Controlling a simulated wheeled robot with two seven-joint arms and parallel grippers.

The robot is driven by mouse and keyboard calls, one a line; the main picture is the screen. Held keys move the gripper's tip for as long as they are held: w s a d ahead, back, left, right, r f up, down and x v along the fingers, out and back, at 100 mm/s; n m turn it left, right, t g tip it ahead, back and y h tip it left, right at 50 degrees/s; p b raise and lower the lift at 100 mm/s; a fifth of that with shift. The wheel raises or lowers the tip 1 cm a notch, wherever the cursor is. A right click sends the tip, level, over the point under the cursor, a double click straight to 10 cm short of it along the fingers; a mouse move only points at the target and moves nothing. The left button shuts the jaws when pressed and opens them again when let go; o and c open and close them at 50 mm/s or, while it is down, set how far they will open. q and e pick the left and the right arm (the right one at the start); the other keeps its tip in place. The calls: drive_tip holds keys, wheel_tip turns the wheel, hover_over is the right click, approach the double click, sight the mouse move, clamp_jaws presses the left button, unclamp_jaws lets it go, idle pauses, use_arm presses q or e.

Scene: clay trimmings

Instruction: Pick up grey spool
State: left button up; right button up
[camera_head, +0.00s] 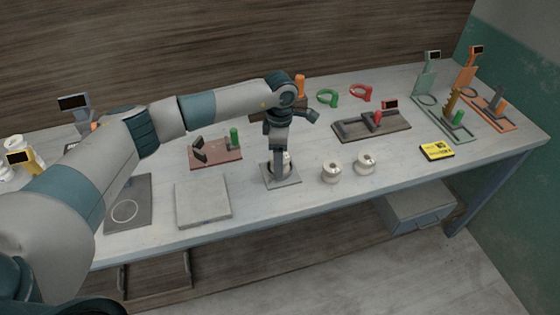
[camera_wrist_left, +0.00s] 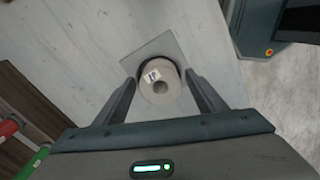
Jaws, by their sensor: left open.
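A pale grey spool (camera_wrist_left: 153,92) with a small white label stands on a thin grey square plate (camera_wrist_left: 177,43) in the left wrist view. My left gripper (camera_wrist_left: 160,77) is open, with one finger on each side of the spool. In the head view my left gripper (camera_head: 279,172) points down over the same plate (camera_head: 291,181) and hides most of the spool. I cannot tell whether the fingers touch it. Two similar pale spools, one nearer (camera_head: 331,172) and one farther right (camera_head: 365,163), stand on the table. My right gripper is not in view.
A grey flat block (camera_head: 203,202) and a dark plate with a ring mark (camera_head: 127,204) lie to the left. A yellow-black box (camera_head: 437,151) and several stands are at the right.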

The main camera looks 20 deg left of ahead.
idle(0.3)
use_arm(q)
drive_tip(key=c, duration=1.2)
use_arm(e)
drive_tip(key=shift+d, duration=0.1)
use_arm(q)
drive_tip(key=shift+r, duration=0.1)
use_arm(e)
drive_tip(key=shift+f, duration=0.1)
use_arm(q)
drive_tip(key=shift+r+b, duration=0.5)
drive_tip(key=shift+r, duration=0.05)
use_arm(e)
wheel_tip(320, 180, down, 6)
drive_tip(key=b, duration=0.5)
use_arm(q)
drive_tip(key=s+d+r+b, duration=0.1)
drive_tip(key=d+r, duration=0.8)
drive_tip(key=d, duration=0.2)
drive_tip(key=shift+d+r, duration=0.35)
drive_tip(key=shift+r, duration=0.05)
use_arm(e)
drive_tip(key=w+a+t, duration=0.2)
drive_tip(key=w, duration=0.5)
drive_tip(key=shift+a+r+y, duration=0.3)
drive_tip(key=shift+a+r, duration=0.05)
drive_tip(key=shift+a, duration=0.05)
